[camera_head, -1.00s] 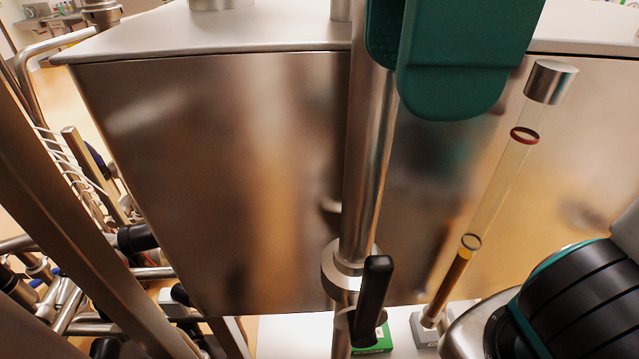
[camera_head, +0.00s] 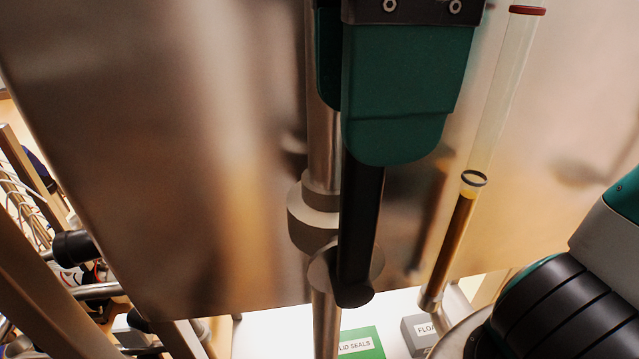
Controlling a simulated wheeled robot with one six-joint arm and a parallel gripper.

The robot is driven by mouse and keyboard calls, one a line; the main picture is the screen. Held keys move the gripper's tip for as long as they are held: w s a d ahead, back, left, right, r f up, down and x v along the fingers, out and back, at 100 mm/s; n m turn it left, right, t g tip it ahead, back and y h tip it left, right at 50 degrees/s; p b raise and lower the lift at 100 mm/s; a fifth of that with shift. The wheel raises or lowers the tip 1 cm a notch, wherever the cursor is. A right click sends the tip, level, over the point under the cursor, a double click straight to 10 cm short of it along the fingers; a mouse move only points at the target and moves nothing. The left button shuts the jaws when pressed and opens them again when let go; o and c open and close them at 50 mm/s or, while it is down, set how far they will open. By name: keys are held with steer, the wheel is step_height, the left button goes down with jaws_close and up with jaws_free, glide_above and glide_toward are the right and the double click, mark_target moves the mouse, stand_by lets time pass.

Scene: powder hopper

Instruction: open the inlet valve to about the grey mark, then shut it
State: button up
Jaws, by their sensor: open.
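The inlet valve (camera_head: 315,215) sits on a vertical steel pipe in front of the tank. Its black lever (camera_head: 358,235) points up, roughly along the pipe. My gripper (camera_head: 345,130) is open, its green fingers pointing down. The near finger overlaps the lever's upper end and hides it; I cannot tell whether they touch. The far finger is partly hidden behind the near one, by the pipe. The sight tube (camera_head: 490,120) at right has a grey ring (camera_head: 473,179) and a higher red ring (camera_head: 527,10). The amber column (camera_head: 454,240) ends just below the grey ring.
The large steel tank wall (camera_head: 180,150) fills the background close behind the valve. A green box (camera_head: 360,343) labelled with seals and a grey box (camera_head: 418,333) lie on a white surface below. Steel frame bars stand at left. My arm shows at lower right.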

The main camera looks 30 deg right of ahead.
mark_target(358, 224)
step_height(358, 224, down, 3)
steer(key=shift+r+b, duration=0.1)
steer(key=shift+b, duration=0.75)
jaws_close()
